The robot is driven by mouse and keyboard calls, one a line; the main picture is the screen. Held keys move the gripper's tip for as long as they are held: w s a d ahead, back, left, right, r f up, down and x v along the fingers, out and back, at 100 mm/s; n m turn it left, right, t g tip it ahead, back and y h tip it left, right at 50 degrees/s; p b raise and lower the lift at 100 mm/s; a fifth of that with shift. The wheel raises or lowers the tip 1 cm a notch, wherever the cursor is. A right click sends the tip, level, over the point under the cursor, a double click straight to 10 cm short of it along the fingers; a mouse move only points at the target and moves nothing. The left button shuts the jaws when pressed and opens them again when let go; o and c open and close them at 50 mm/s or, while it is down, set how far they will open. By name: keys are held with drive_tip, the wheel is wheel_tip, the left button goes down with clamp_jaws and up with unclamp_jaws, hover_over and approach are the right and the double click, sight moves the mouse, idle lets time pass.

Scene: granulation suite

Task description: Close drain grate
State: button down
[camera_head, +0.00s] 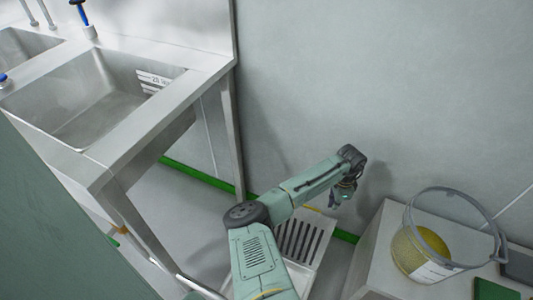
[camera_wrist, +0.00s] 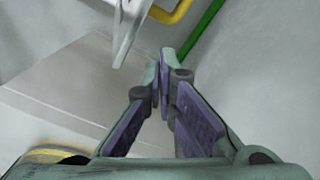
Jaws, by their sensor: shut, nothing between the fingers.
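The drain grate (camera_head: 300,240) is a pale metal panel with dark parallel slots, low by the floor between the sink stand and the white cabinet. My arm hides part of its left side. I cannot tell its exact tilt from the head view. My gripper (camera_head: 340,199) is shut and empty, above and to the right of the grate, close to the wall. In the wrist view the fingertips (camera_wrist: 160,86) meet just below a thin pale metal piece, possibly the edge of the grate. I cannot tell whether they touch it.
A steel sink (camera_head: 110,95) on a legged stand is at the left. A white cabinet (camera_head: 385,245) at the right carries a clear-rimmed container (camera_head: 415,255) with yellow contents. A green strip (camera_head: 195,173) runs along the wall base; a yellow bar (camera_wrist: 172,14) shows in the wrist view.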

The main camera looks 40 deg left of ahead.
drive_tip(key=shift+f, duration=0.1)
wheel_tip(320, 180, down, 6)
drive_tip(key=b, duration=0.3)
drive_tip(key=shift+f, duration=0.2)
idle(0.8)
drive_tip(key=shift+s+d+p, duration=1.35)
drive_tip(key=shift+s+p, duration=3.05)
drive_tip(key=shift+s, duration=2.55)
wheel_tip(320, 180, up, 11)
drive_tip(key=shift+f, duration=0.1)
